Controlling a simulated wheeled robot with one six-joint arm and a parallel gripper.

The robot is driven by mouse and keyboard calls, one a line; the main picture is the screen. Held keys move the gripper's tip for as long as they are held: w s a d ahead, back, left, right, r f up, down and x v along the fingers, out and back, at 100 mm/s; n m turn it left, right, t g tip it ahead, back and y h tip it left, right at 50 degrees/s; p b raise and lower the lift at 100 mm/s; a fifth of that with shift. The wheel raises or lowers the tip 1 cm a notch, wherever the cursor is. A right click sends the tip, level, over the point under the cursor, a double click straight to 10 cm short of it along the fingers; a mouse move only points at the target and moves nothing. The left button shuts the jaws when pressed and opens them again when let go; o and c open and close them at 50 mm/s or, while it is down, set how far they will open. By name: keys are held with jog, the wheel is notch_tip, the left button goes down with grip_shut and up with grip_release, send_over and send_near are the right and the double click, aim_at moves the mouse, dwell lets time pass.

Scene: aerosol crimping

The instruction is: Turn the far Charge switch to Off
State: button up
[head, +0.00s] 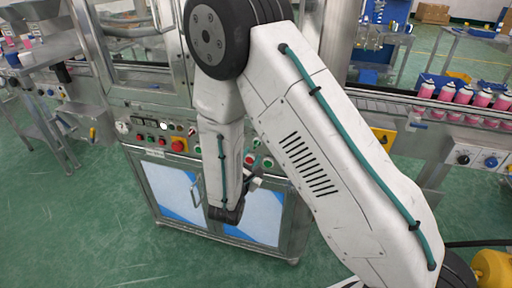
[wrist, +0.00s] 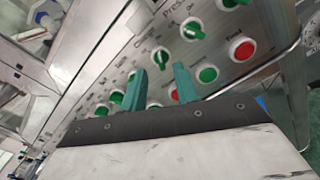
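The control panel (wrist: 220,22) fills the upper part of the wrist view. It carries green-handled rotary switches in white rings and round push buttons. One green switch (wrist: 160,58) sits below the lettering "Charge" (wrist: 142,40), just beyond my fingertips. Other green switches (wrist: 193,30) sit further up and right, near the lettering "Press". I cannot tell for sure which is the far Charge switch, and the On/Off marks are too small to read. My gripper (wrist: 159,68) is open, its two teal fingers apart and pointing at the panel, with nothing visibly held. In the head view my arm hides much of the panel.
A red button (wrist: 242,49) and a green button (wrist: 207,74) lie right of my fingers. Another red button (wrist: 174,95) is partly hidden by a finger. The machine cabinet (head: 168,190) stands below the panel. A conveyor with pink cans (head: 463,95) is at the right.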

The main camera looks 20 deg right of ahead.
aim_at(257, 145)
jog(key=x, duration=0.5)
jog(key=shift+w+d, duration=0.25)
jog(key=shift+w, duration=0.05)
grip_shut()
